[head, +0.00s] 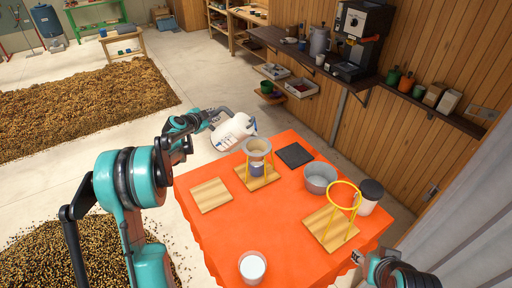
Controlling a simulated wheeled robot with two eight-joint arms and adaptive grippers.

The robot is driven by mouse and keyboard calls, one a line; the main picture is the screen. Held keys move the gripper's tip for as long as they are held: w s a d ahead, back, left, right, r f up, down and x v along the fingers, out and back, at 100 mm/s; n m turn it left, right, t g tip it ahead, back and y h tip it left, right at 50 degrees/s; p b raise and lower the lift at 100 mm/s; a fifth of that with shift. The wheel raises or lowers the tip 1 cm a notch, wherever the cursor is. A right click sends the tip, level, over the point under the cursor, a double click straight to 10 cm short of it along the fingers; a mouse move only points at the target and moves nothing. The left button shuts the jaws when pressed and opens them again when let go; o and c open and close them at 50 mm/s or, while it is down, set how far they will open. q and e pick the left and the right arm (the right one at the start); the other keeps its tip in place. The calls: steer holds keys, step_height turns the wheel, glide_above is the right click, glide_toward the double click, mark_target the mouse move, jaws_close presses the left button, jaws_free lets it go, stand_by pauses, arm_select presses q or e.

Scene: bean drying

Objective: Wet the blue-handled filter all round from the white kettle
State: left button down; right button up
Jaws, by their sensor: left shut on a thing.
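The white kettle (232,134) is in my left gripper (213,117), which is shut on it at the far left edge of the orange table. The kettle looks tilted, beside and a little behind the filter. The filter (258,145) is a pale cone with a grey rim, sitting in a yellow stand on a wooden board (268,181). A bluish-grey vessel (257,168) stands under it. A blue handle is not clear to see. I cannot tell whether water is flowing. My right gripper (358,257) is at the table's lower right edge, small and partly cut off.
The orange table (230,225) also holds a bare wooden board (211,195), a black square (295,155), a grey pot (319,178), an empty yellow ring stand (343,197), a dark-lidded white jar (369,197) and a white cup (252,267). The table's front middle is clear.

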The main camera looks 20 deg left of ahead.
arm_select(q)
steer(key=shift+s+d+r, duration=0.1)
steer(key=shift+s, duration=0.1)
steer(key=shift+d, duration=0.1)
stand_by(0.4)
steer(key=shift+w+d, duration=0.15)
steer(key=shift+d, duration=0.45)
steer(key=shift+w+d, duration=0.15)
steer(key=shift+d, duration=0.4)
steer(key=shift+w, duration=0.2)
steer(key=shift+w+a+b, duration=0.25)
steer(key=shift+w+b, duration=0.1)
steer(key=shift+w, duration=0.85)
steer(key=shift+a, duration=0.15)
